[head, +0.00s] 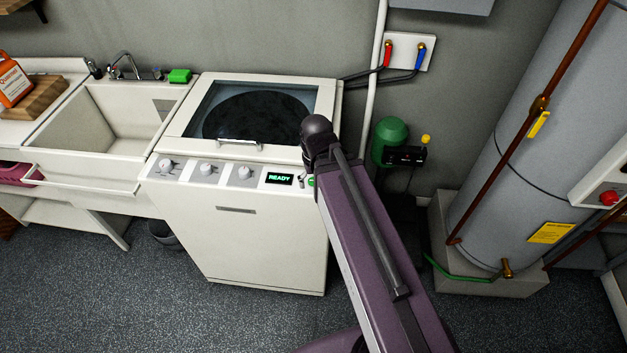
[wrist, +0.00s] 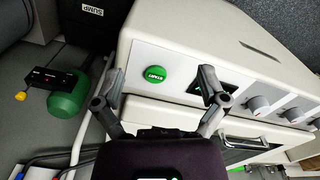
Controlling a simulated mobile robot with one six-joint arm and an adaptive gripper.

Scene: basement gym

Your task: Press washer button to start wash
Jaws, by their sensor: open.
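The white washer (head: 245,248) stands against the back wall in the head view, with its glass lid shut. Its green display (head: 279,179) reads "READY". The round green START button (wrist: 154,75) is plain in the wrist view, on the washer's control panel. In the head view only a sliver of the button (head: 311,182) shows beside my arm. My gripper (wrist: 161,80) is open and empty in the wrist view, with its fingers spread on either side of the button in the picture. I cannot tell how far they are from the panel. My arm hides most of the gripper in the head view.
Grey knobs (head: 205,170) line the panel left of the display. A sink (head: 110,120) adjoins the washer on the left. A green pump (head: 389,138) and a large grey tank (head: 530,130) stand on the right. The floor before the washer is clear.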

